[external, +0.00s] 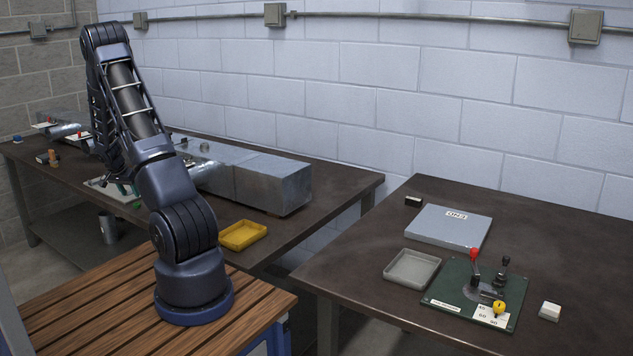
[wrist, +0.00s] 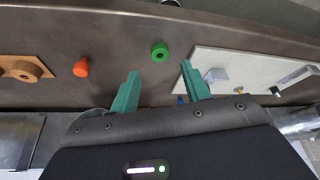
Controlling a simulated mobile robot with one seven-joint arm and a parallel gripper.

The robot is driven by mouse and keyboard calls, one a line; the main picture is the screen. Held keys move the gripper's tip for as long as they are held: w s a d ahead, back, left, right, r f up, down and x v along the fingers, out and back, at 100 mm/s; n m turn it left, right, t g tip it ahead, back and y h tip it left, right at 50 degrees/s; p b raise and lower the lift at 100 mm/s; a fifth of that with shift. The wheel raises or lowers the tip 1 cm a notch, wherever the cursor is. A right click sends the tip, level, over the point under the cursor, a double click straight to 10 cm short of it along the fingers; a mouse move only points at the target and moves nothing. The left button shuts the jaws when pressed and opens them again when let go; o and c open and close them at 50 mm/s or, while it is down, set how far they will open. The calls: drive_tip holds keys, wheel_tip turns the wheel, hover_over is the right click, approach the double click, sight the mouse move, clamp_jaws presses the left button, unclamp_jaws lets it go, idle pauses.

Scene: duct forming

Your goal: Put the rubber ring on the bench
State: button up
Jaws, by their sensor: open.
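A green ring (wrist: 160,52) with a dark centre hole, which looks like the rubber ring, lies on the dark bench (wrist: 110,35) in the wrist view. A small green spot (external: 137,204) on the bench in the external view may be the same ring. My gripper (wrist: 160,67) is open and empty, its two teal fingers apart. The ring shows just beyond the gap between the fingertips. In the external view my gripper (external: 125,188) hangs low over the left bench, partly hidden by my arm. I cannot tell its exact height.
An orange-red peg-like piece (wrist: 82,67) and a brown block with a round hole (wrist: 25,68) lie left of the ring. A pale board with fittings (wrist: 235,62) lies right. Metal ducts (external: 272,181) and a yellow tray (external: 242,235) stand on the left bench.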

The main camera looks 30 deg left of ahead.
drive_tip(key=v, duration=0.6)
drive_tip(key=shift+s+r, duration=0.2)
drive_tip(key=shift+r, duration=0.05)
drive_tip(key=w+d+r+m, duration=0.1)
drive_tip(key=w+d+r, duration=0.5)
drive_tip(key=d, duration=0.2)
drive_tip(key=w+d+r+h, duration=0.1)
drive_tip(key=w+d+r, duration=0.4)
drive_tip(key=d, duration=0.3)
drive_tip(key=w+d+r+m, duration=0.1)
drive_tip(key=w+d+r, duration=0.5)
drive_tip(key=d, duration=0.2)
drive_tip(key=w+d+r+m, duration=0.1)
drive_tip(key=d+r, duration=0.2)
drive_tip(key=d, duration=0.7)
drive_tip(key=d+r, duration=0.4)
drive_tip(key=d, duration=0.5)
drive_tip(key=s+d+r, duration=0.1)
drive_tip(key=s+d, duration=0.7)
drive_tip(key=d, duration=0.4)
drive_tip(key=s+d+r+m, duration=0.1)
drive_tip(key=s+d+r, duration=0.1)
drive_tip(key=s+d, duration=0.7)
drive_tip(key=d, duration=0.3)
drive_tip(key=shift+d+r+m+t+h, duration=0.2)
drive_tip(key=shift+r+m+t+h, duration=0.1)
drive_tip(key=shift+h, duration=0.1)
